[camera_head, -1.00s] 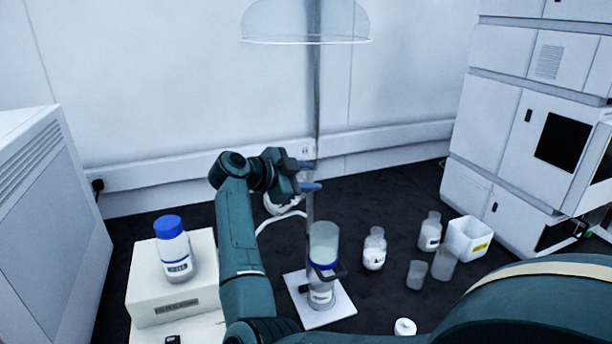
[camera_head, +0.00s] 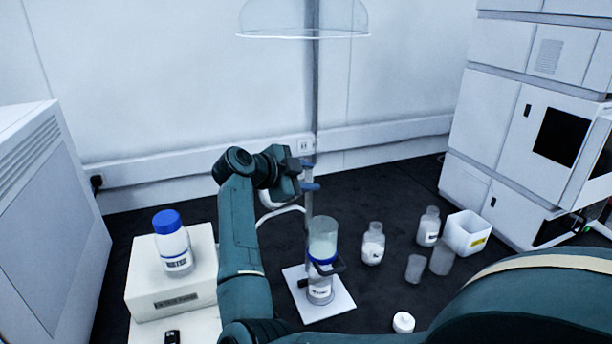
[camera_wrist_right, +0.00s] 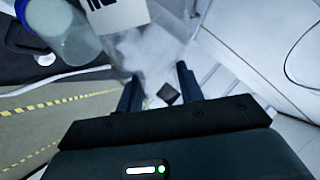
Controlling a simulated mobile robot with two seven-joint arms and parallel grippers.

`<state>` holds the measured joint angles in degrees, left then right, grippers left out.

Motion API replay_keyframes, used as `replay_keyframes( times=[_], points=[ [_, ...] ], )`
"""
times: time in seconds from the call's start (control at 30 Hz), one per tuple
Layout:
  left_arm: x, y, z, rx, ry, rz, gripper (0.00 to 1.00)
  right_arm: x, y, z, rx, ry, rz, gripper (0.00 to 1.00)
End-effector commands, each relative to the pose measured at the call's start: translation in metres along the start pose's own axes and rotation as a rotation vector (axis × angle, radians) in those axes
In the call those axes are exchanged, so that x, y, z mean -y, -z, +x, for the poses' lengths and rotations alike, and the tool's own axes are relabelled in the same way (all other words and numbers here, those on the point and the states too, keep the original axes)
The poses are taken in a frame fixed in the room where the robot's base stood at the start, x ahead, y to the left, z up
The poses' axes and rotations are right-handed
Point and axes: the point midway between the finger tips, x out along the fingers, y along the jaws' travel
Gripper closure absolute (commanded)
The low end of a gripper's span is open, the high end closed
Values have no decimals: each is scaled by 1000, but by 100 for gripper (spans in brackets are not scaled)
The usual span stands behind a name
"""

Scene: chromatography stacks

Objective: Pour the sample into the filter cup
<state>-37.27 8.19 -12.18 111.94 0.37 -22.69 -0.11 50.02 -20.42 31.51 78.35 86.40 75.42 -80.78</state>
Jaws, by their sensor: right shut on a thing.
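The filter cup (camera_head: 323,246) is a clear cylinder with pale contents and a blue ring, upright on a labelled bottle (camera_head: 320,292) over a white plate (camera_head: 338,306). My right gripper (camera_head: 311,175) is above and just behind the cup. In the right wrist view the gripper (camera_wrist_right: 160,86) is shut on a clear bottle (camera_wrist_right: 148,52) with cloudy white contents and a white label. The held bottle is hard to make out in the head view. The cup (camera_wrist_right: 60,28) shows beside it at upper left in the wrist view. My left gripper is not in view.
To the right stand small bottles (camera_head: 373,245) (camera_head: 429,228), clear beakers (camera_head: 414,268) (camera_head: 442,259) and a white bin (camera_head: 470,234). A white cap (camera_head: 403,322) lies in front. A blue-capped bottle (camera_head: 172,245) stands on a white box (camera_head: 150,305) at left. Instruments (camera_head: 540,110) stand at right.

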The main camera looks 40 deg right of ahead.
Motion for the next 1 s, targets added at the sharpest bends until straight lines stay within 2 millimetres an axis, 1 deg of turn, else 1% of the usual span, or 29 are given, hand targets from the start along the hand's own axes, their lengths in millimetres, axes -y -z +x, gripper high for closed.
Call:
replay_keyframes(
  times=[0.33,0.67,1.0],
  points=[
    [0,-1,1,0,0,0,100,-5,-3,4,54,2,83,100],
    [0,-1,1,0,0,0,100,-5,-3,4,56,2,86,100],
    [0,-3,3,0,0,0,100,-13,-8,8,110,2,166,100]
  ],
)
